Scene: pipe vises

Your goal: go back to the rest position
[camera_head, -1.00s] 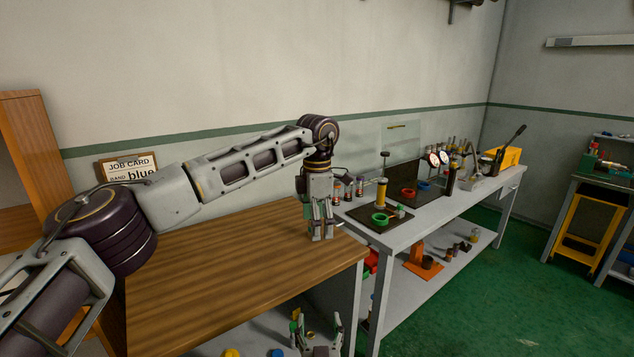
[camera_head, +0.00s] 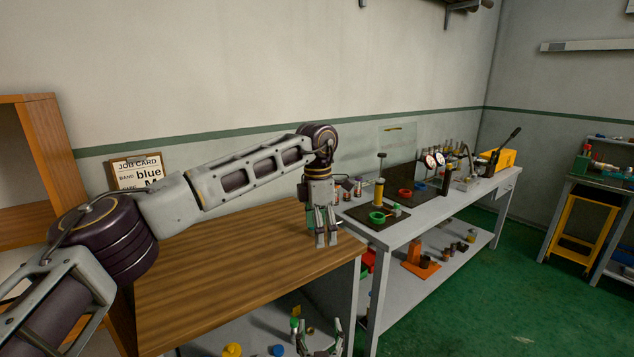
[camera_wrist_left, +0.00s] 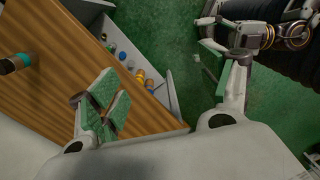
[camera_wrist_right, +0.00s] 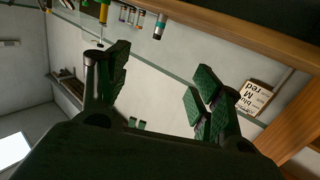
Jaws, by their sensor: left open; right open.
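My left gripper (camera_head: 326,240) hangs fingers down over the right end of the wooden table. Its fingers (camera_wrist_left: 165,80) are spread and empty in the left wrist view. My right gripper (camera_head: 318,337) shows at the bottom of the head view, in front of and lower than the tabletop, fingers up. Its fingers (camera_wrist_right: 160,75) are apart with nothing between them in the right wrist view. It also shows at the top right of the left wrist view. The wooden table (camera_head: 230,255) has a dark cylinder with a teal band (camera_wrist_left: 14,64) on it.
A grey bench (camera_head: 420,222) with a green ring (camera_head: 377,217), gauges and a yellow tool (camera_head: 500,157) stands right of the table. A job card (camera_head: 140,170) reading "blue" is at the wall. Yellow and blue items lie on the table's lower shelf.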

